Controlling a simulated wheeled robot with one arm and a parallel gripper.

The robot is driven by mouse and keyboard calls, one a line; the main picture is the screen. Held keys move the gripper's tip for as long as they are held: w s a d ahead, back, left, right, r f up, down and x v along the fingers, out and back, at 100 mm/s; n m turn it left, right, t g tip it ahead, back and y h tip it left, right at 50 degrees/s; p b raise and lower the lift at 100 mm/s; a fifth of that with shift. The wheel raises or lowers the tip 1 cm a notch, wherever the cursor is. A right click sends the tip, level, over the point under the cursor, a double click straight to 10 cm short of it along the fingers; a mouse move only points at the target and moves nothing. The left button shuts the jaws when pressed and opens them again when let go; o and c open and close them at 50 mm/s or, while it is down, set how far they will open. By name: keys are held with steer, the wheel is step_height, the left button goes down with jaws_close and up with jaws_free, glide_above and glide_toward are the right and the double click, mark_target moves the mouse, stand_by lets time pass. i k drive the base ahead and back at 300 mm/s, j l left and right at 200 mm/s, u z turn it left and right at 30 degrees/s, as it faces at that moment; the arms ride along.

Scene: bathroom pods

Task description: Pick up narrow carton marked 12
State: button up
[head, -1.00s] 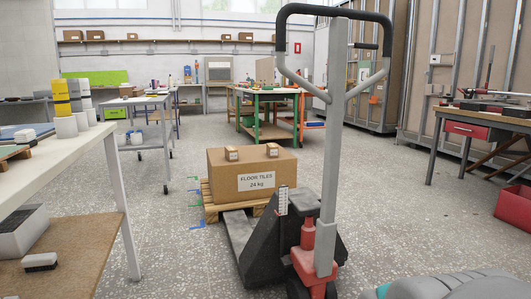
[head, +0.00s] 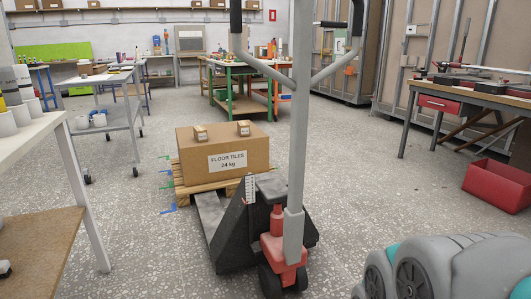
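Two small brown cartons stand on top of a large box labelled "FLOOR TILES 24 kg" (head: 226,162) in the head view. The left small carton (head: 200,133) and the right small carton (head: 244,128) are apart from each other. Each has a pale label, too small to read, so I cannot tell whether either is marked 12. The large box sits on a wooden pallet (head: 185,196) on the floor. My gripper is not in the frame. A grey and teal rounded body at the lower right is likely part of me.
A pallet jack (head: 296,225) with a tall handle stands in front of the pallet. A white table (head: 30,130) is at the left, a workbench (head: 470,100) and a red bin (head: 498,185) at the right. The floor (head: 360,160) between jack and workbench is clear.

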mark_target(243, 128)
steer(key=i+l+z, duration=0.3)
steer(key=z, duration=0.15)
steer(key=i+l+z, duration=0.3)
steer(key=z, duration=0.2)
steer(key=i+z, duration=0.45)
steer(key=i+l+u, duration=0.15)
steer(key=i, duration=0.5)
steer(key=i+l+u, duration=0.2)
steer(key=i, duration=0.4)
steer(key=i+j+u, duration=0.2)
steer(key=i+u, duration=0.2)
steer(key=i, duration=0.15)
steer(key=i+u, duration=0.35)
steer(key=i, duration=0.2)
steer(key=i+l+u, duration=0.1)
steer(key=i+u, duration=0.3)
steer(key=i, duration=0.2)
steer(key=i+l+u, duration=0.35)
steer(key=i, duration=0.2)
steer(key=i+j+u, duration=0.15)
steer(key=u, duration=0.25)
steer(key=i+u, duration=0.6)
steer(key=u, duration=0.25)
steer(key=i+l+u, duration=0.15)
steer(key=u, duration=0.25)
steer(key=i+l+u, duration=0.2)
steer(key=u, duration=0.25)
steer(key=i+l+u, duration=0.2)
steer(key=i+u, duration=0.2)
